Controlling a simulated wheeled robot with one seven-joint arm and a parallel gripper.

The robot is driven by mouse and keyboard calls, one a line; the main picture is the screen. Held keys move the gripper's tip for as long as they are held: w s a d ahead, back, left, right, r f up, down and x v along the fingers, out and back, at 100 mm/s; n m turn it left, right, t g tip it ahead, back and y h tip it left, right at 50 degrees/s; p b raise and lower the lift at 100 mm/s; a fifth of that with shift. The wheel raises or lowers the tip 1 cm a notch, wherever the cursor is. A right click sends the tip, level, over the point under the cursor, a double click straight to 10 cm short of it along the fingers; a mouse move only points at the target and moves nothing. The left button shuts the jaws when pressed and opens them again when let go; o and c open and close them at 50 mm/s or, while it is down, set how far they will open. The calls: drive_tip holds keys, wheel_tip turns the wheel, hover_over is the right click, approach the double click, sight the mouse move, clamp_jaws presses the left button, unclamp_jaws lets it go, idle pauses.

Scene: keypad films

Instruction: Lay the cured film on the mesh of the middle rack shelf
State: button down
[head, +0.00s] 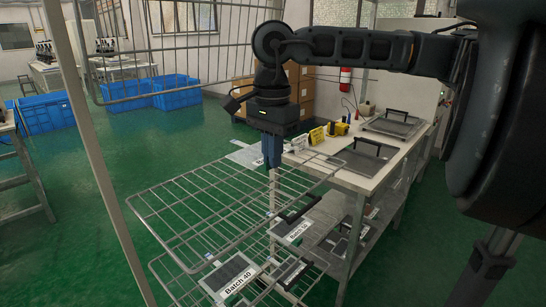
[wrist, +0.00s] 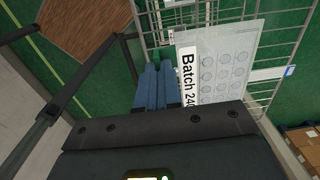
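My gripper (head: 272,164) hangs fingers down just beyond the far edge of a wire rack shelf (head: 185,213). This shelf lies between a higher wire grid and a lower shelf, and its visible mesh looks bare. In the wrist view my blue fingers (wrist: 165,66) are close together. The clear film (wrist: 226,62), with pale circles and a "Batch 240" label, sits against them on the right. It also shows in the head view (head: 245,157), out over the floor beside the fingers, apparently held by its edge. The exact grip point is hidden.
An upper wire grid (head: 180,45) and a slanting post (head: 97,160) stand at the left. Labelled films, including "Batch 40" (head: 230,275), lie below the bare shelf. A worktable (head: 345,180) with dark-handled plates stands close on the right. Blue crates (head: 178,92) stand behind.

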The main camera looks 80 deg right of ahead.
sight(273, 203)
drive_tip(key=shift+f+b, duration=4.1)
drive_tip(key=shift+b, duration=0.8)
drive_tip(key=shift+f+b, duration=0.35)
drive_tip(key=shift+b, duration=0.3)
drive_tip(key=c, duration=1.2)
unclamp_jaws()
drive_tip(key=shift+c, duration=0.2)
drive_tip(key=shift+r, duration=3.9)
